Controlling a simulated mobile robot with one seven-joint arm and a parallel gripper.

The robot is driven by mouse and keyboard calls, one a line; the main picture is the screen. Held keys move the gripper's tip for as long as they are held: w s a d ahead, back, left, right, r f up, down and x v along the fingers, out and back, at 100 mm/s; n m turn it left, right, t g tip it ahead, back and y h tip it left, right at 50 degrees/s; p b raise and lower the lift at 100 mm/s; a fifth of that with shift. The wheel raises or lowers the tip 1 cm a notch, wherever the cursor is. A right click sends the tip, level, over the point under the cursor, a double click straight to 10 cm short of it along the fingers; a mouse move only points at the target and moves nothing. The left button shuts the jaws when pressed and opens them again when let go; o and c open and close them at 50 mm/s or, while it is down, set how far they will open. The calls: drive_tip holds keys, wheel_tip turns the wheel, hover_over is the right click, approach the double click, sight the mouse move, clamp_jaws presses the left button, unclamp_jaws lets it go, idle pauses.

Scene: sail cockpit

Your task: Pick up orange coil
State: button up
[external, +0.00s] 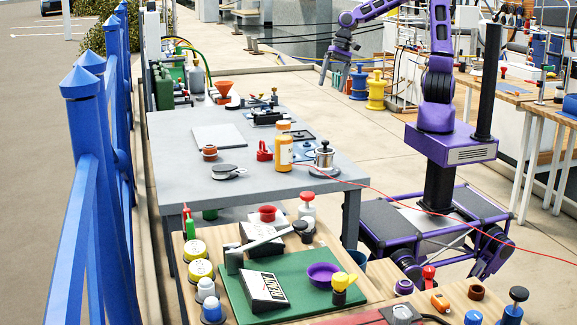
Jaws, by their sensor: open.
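My gripper (335,77) hangs from the raised purple arm, fingers pointing down and apart, with nothing between them. In the picture it is above and right of the grey table's (180,178) far part. I cannot tell for certain which thing is the orange coil. A small rusty-orange round piece (209,153) on the left part of the grey table may be it. A brown-orange ring (476,292) lies at the lower right on a nearer bench. My gripper is apart from both.
An orange bottle (284,155), a metal pot (324,157) and a red clamp (264,151) stand on the grey table. A blue fence (92,190) runs along the left. A thin red line (400,203) crosses to the right. The grey table's front has bare room.

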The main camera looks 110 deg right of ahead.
drive_tip(key=w+d+r+n+t+h, duration=0.2)
drive_tip(key=w+d+r+n+h, duration=0.45)
drive_tip(key=w+d+h, duration=0.2)
drive_tip(key=w+n+t, duration=0.3)
drive_tip(key=w+n, duration=0.2)
drive_tip(key=w, duration=0.4)
drive_tip(key=n+t+y+b, duration=0.3)
drive_tip(key=n+t+y, duration=0.1)
drive_tip(key=n+y, duration=0.6)
approach(211, 145)
drive_tip(key=w+f+b, duration=0.1)
drive_tip(key=w+f+m, duration=0.1)
drive_tip(key=shift+w+a+f+y+b, duration=0.15)
drive_tip(key=shift+w+y+b, duration=0.1)
drive_tip(key=shift+y+b, duration=0.15)
drive_tip(key=shift+r+x, duration=0.2)
drive_tip(key=shift+x, duration=1.2)
drive_tip(key=shift+r+x, duration=0.2)
drive_tip(key=shift+x, duration=1.15)
drive_tip(key=shift+w, duration=0.25)
